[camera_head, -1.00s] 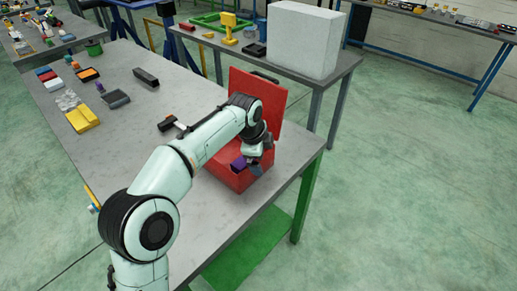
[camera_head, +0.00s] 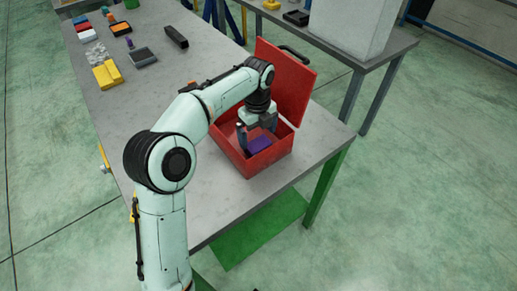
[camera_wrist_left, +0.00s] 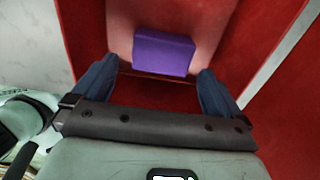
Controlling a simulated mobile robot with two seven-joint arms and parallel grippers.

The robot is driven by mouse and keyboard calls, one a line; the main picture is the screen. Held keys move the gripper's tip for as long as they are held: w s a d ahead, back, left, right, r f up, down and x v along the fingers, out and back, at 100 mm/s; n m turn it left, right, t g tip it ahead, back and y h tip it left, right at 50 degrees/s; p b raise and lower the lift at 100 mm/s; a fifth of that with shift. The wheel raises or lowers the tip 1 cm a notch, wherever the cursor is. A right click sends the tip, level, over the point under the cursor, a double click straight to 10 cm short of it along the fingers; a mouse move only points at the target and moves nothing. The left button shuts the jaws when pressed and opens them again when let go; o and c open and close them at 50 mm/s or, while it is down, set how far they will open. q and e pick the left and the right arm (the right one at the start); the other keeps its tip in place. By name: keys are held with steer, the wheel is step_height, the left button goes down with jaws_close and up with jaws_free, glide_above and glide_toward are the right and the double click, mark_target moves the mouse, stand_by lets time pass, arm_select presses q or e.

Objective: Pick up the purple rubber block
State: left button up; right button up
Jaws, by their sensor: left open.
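The purple rubber block (camera_head: 260,145) lies inside the open red box (camera_head: 232,155) on the table. My left gripper (camera_head: 256,138) points down into the box, close to the block, and its jaws are open. In the left wrist view the block (camera_wrist_left: 163,52) shows beyond and between the two fingertips (camera_wrist_left: 157,70), with a gap to each finger. Nothing is held. Part of the box's inside is hidden by the gripper. My right gripper is not in view.
The box's raised lid (camera_head: 284,82) stands behind the gripper. The grey table (camera_head: 135,105) carries a dark bar (camera_head: 176,37), a grey tray (camera_head: 143,56) and yellow blocks (camera_head: 107,74) at the far left. A second table with a large white block (camera_head: 352,25) stands behind.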

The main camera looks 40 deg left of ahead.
mark_target(258, 144)
arm_select(q)
steer(key=shift+w+f+b, duration=0.15)
steer(key=shift+f+b, duration=0.3)
steer(key=shift+f, duration=2.3)
steer(key=c, duration=0.9)
